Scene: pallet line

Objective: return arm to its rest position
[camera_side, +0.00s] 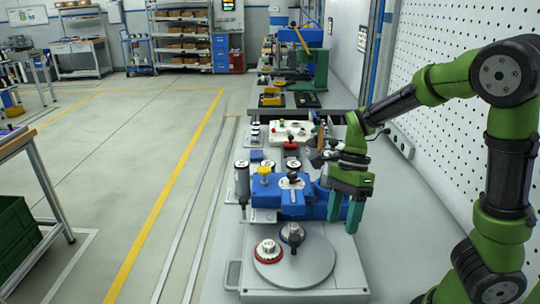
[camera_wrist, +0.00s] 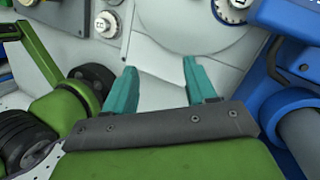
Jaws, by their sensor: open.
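My gripper (camera_side: 345,213) is the end of a green and black arm in the side view. Its two teal fingers point down and stand apart with nothing between them. They hang over the right part of the bench, beside the blue fixture (camera_side: 291,205). In the wrist view my gripper (camera_wrist: 152,90) also shows open and empty, over a pale grey surface. I cannot tell the exact height of the fingertips above the bench.
A round grey plate (camera_side: 306,262) with a red-rimmed part (camera_side: 268,250) and a dark-knobbed part (camera_side: 292,234) lies in front of the fixture. A grey cylinder (camera_side: 242,180) stands left of it. A white perforated wall (camera_side: 440,110) rises close on the right. Open floor (camera_side: 140,140) lies left.

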